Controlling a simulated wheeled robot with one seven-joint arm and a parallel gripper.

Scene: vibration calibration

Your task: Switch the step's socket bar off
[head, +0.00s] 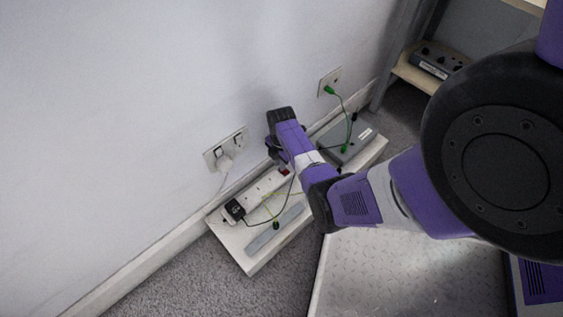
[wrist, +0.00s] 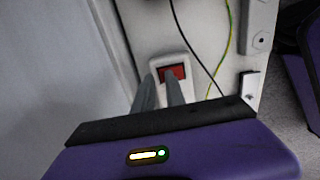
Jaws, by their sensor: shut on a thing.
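The white socket bar (head: 262,188) lies on the white step (head: 250,256) along the wall, with a black plug-in block (head: 234,210) at its near end. Its red rocker switch (head: 284,171) is at the far end; the red switch also shows in the wrist view (wrist: 174,73), in its white housing. My gripper (wrist: 160,76) is at this switch, with its two grey fingers narrowly spaced and their tips at the red rocker. The fingertips partly cover the rocker, so its on or off position cannot be told. In the head view my wrist hides the fingers.
A double wall socket (head: 226,148) with a white plug is above the bar. A green plug (head: 330,90) sits in another wall socket. A grey box (head: 345,143) is further along the step, and several cables cross it. A shelf holds a dark socket box (head: 438,62).

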